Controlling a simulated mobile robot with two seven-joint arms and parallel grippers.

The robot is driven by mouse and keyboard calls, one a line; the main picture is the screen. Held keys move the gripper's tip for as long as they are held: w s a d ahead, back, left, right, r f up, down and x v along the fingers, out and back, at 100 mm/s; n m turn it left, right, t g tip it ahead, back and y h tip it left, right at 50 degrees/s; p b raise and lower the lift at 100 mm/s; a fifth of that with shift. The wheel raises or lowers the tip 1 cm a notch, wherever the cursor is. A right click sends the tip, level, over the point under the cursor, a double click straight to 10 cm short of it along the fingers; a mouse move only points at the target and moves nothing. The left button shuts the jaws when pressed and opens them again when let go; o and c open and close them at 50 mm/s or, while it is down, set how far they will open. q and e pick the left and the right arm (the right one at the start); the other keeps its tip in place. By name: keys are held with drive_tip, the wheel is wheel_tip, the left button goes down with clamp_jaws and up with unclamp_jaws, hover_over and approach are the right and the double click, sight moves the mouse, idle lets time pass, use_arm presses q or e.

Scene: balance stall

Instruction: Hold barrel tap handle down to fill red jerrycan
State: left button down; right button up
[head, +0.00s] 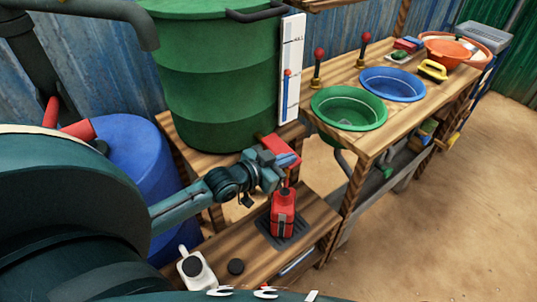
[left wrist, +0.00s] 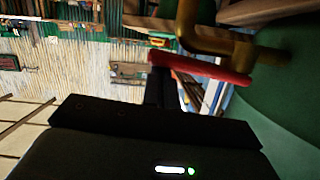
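The large green barrel (head: 215,85) stands on a wooden bench. Its tap has a red handle (head: 281,150), and the brass tap body (left wrist: 215,42) shows in the left wrist view. The red jerrycan (head: 283,216) stands upright below the tap on a dark grate (head: 266,233). My left gripper (head: 286,161) is at the handle. In the left wrist view its dark fingers (left wrist: 164,86) look close together, touching or nearly touching the red handle (left wrist: 205,68). The spout outlet is hidden behind my gripper, so I cannot tell if liquid flows. My right gripper is out of view.
A white gauge board (head: 291,65) with a blue strip is beside the barrel. A blue drum (head: 135,165) stands left. Green (head: 349,108) and blue (head: 392,84) basins are on the right table.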

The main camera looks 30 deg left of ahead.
sight(288, 150)
use_arm(q)
drive_tip(key=r+p, duration=0.2)
drive_tip(key=r, duration=0.1)
drive_tip(key=shift+d+r+p, duration=0.2)
drive_tip(key=shift+r+p, duration=0.1)
drive_tip(key=shift+p, duration=0.1)
drive_tip(key=v, duration=1)
drive_tip(key=shift+d, duration=0.15)
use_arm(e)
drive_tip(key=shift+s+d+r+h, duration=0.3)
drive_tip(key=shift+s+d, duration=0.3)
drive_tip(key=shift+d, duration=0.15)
use_arm(q)
drive_tip(key=shift+s+f, duration=0.15)
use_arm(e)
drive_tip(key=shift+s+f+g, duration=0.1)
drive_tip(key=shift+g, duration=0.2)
